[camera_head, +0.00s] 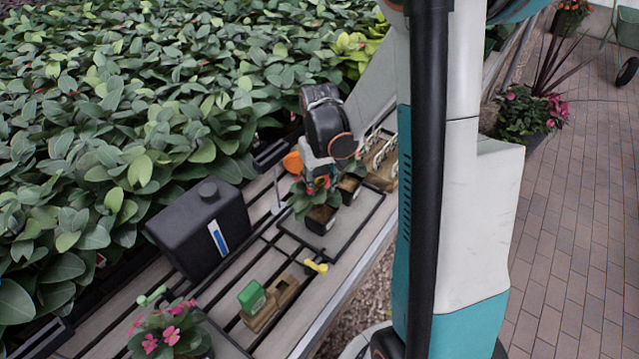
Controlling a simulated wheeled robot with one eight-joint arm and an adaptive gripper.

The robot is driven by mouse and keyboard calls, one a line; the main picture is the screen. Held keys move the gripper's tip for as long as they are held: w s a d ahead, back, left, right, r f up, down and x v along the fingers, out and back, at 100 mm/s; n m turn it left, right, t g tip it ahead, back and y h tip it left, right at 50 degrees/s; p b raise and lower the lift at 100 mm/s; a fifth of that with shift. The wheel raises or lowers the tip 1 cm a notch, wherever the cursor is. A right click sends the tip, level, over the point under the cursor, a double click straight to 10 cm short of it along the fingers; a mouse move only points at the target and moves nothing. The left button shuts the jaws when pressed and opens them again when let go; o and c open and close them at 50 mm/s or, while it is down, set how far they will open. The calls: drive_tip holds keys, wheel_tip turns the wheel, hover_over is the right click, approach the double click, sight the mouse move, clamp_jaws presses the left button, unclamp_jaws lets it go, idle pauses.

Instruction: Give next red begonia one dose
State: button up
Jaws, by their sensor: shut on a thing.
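My gripper (318,176) hangs over small potted plants on a grey tray. It appears shut on an orange, round-ended tool (292,162), which shows just left of the fingers; the grip itself is mostly hidden. Below it a plant with red flowers, likely a red begonia (312,196), stands in a dark square pot (320,219). A second potted plant (348,187) stands behind it to the right, partly covered by the gripper. Whether the tool touches the leaves I cannot tell.
A wooden holder (262,314) with a green block (252,297) and a yellow piece (316,267) lie in front. A black canister (202,228) stands left. A pink-flowered plant (168,337) is at the lower left. The tray's front part (345,228) is clear.

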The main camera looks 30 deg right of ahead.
sight(320, 170)
drive_tip(key=shift+f+b, duration=0.55)
idle(1.7)
drive_tip(key=shift+r+p, duration=2.5)
drive_tip(key=shift+r, duration=1.1)
